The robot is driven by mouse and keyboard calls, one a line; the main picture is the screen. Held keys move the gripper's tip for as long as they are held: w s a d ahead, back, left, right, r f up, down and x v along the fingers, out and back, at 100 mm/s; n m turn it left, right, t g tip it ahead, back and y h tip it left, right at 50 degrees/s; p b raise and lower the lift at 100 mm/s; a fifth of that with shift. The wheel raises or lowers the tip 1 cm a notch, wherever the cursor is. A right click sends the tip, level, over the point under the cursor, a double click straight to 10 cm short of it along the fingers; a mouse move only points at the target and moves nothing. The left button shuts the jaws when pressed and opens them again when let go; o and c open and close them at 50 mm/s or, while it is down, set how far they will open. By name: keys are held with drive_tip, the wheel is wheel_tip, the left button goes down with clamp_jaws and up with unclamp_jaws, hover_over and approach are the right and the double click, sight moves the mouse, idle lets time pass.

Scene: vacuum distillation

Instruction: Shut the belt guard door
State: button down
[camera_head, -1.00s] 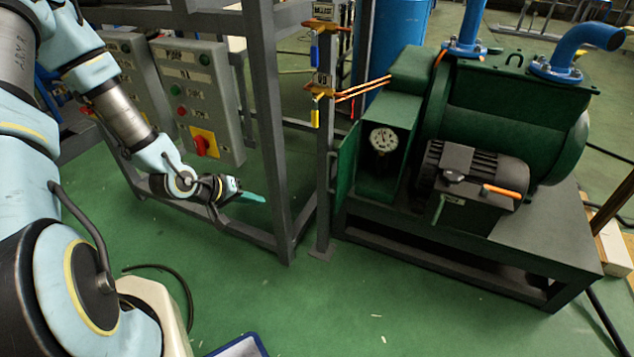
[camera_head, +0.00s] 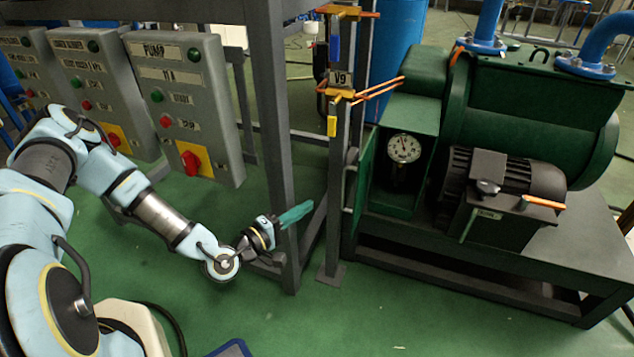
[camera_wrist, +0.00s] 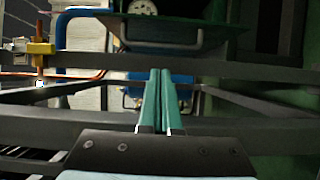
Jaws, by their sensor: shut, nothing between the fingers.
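The belt guard door is a thin green panel (camera_head: 365,178) standing open at the left side of the green pump housing. It shows nearly edge-on in the head view, with a bar handle (camera_head: 349,188) on its left face. In the wrist view, a dark green panel (camera_wrist: 225,32) with a grey handle (camera_wrist: 160,48) spans the top. My gripper (camera_head: 309,206) has teal fingers pressed together and empty, and is left of the door, apart from it, near the grey frame post. The fingers (camera_wrist: 158,72) point toward the handle in the wrist view.
A grey post (camera_head: 337,220) with the V9 tag stands between my gripper and the door. Grey frame bars (camera_wrist: 60,128) cross the wrist view. The pressure gauge (camera_head: 404,148) and motor (camera_head: 505,190) are right of the door.

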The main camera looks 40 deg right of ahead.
drive_tip(key=d, duration=0.3)
drive_tip(key=w+d, duration=0.1)
drive_tip(key=d, duration=0.2)
drive_tip(key=w+d, duration=0.1)
drive_tip(key=d, duration=0.3)
drive_tip(key=shift+s, duration=0.2)
